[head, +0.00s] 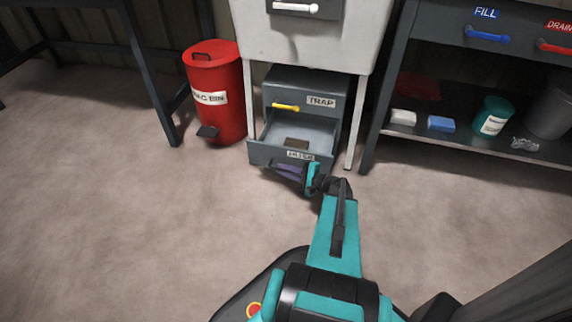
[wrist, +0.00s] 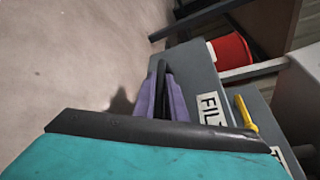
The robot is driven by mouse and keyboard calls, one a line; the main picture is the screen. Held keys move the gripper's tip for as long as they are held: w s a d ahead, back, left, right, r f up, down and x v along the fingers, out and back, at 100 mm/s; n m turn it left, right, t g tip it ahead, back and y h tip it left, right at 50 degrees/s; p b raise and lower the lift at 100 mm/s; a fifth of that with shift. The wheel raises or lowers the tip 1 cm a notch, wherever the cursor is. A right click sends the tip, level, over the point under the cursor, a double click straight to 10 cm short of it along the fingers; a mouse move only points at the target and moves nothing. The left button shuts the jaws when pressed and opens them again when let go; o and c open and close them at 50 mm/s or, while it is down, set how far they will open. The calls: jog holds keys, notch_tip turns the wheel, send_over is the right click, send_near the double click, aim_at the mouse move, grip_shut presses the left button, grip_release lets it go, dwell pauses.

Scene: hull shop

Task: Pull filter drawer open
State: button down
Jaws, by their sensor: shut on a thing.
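The grey filter drawer (head: 262,153) is the lower drawer of a small cabinet under a pale sink unit. It stands pulled out toward me, with its inside showing and a brown block (head: 297,144) on its floor. Its front, with a partly hidden label, also shows in the wrist view (wrist: 199,72). My gripper (head: 287,170) is at the drawer front, its purple fingers closed around a dark handle (wrist: 162,74). The fingers cover much of the handle.
The trap drawer (head: 322,101) above is shut and has a yellow handle (head: 286,107). A red bin (head: 214,120) with a pedal stands to the left. A shelf unit (head: 470,148) with several items stands to the right. The floor in front is clear.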

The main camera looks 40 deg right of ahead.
jog(key=shift+s+a+f+b, duration=0.1)
jog(key=shift+s+a+b, duration=0.1)
jog(key=shift+s+a, duration=0.65)
jog(key=shift+s+a+b, duration=0.2)
jog(key=shift+s+a, duration=0.35)
jog(key=shift+a, duration=0.55)
jog(key=c, duration=1.9)
grip_release()
jog(key=shift+o, duration=0.4)
jog(key=shift+a, duration=0.1)
jog(key=p+v, duration=0.4)
jog(key=v, duration=0.9)
jog(key=shift+s+r, duration=0.25)
jog(key=shift+s, duration=0.1)
